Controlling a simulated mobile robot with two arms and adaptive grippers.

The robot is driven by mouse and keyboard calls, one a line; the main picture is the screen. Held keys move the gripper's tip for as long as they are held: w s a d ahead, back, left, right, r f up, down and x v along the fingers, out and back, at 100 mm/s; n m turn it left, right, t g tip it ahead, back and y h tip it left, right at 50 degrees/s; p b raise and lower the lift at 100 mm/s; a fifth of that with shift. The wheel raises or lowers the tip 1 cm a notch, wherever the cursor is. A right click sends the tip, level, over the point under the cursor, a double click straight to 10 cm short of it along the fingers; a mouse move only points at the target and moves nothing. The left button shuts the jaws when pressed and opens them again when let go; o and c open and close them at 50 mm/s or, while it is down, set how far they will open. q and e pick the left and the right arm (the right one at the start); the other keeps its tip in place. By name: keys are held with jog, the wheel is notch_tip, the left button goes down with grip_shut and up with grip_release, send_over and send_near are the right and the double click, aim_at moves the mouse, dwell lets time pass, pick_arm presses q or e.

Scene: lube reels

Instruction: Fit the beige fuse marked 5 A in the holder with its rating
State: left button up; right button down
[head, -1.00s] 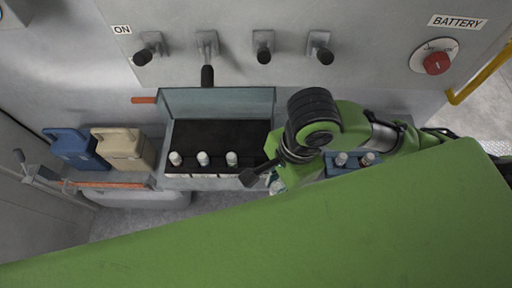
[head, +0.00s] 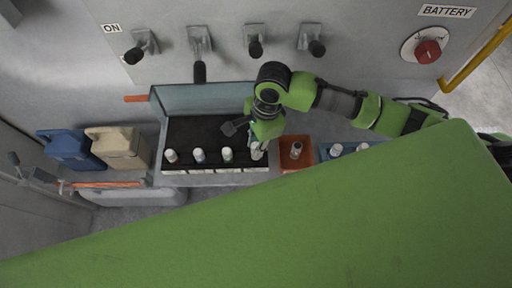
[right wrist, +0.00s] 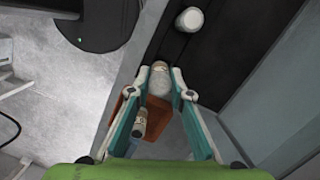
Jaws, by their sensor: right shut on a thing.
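My right gripper (head: 258,150) is at the right end of the dark fuse box (head: 205,130). It is shut on a pale, beige-white fuse (right wrist: 160,80), which stands between the fingertips in the right wrist view. Its rating cannot be read, and I cannot tell whether it is seated. Other capped fuses (head: 171,155), (head: 199,155) and (head: 227,154) stand in a row to its left along the front of the box, above white labels too small to read. One neighbouring cap (right wrist: 189,19) shows in the right wrist view. My left gripper is not in view.
An orange bin (head: 309,153) with one fuse (head: 296,150) is right of the box, then a blue bin (head: 324,152) with two fuses. The clear lid (head: 205,98) stands raised behind. Blue (head: 68,150) and beige (head: 118,148) jugs stand left. My green body covers the foreground.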

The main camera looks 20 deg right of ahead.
aim_at(257, 144)
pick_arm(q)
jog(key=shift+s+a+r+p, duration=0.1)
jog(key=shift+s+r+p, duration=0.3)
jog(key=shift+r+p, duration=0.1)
pick_arm(e)
jog(key=shift+w+f, duration=0.15)
jog(key=shift+f, duration=1.55)
jog(key=c, duration=1.8)
grip_release()
jog(key=shift+f, duration=0.1)
jog(key=shift+c, duration=0.2)
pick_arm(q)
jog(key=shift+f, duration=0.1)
pick_arm(e)
jog(key=r+p, duration=0.5)
jog(key=d+r+p, duration=0.1)
jog(key=r+p, duration=0.1)
jog(key=p, duration=0.1)
jog(key=shift+r, duration=0.15)
pick_arm(q)
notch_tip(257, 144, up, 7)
jog(key=shift+b, duration=0.4)
pick_arm(e)
jog(key=shift+w+d+r, duration=0.1)
jog(key=shift+d+r, duration=0.1)
jog(key=shift+r, duration=1)
jog(key=shift+w+d+r, duration=0.1)
jog(key=shift+d+r, duration=0.1)
jog(key=shift+r, duration=1)
jog(key=shift+s, duration=0.1)
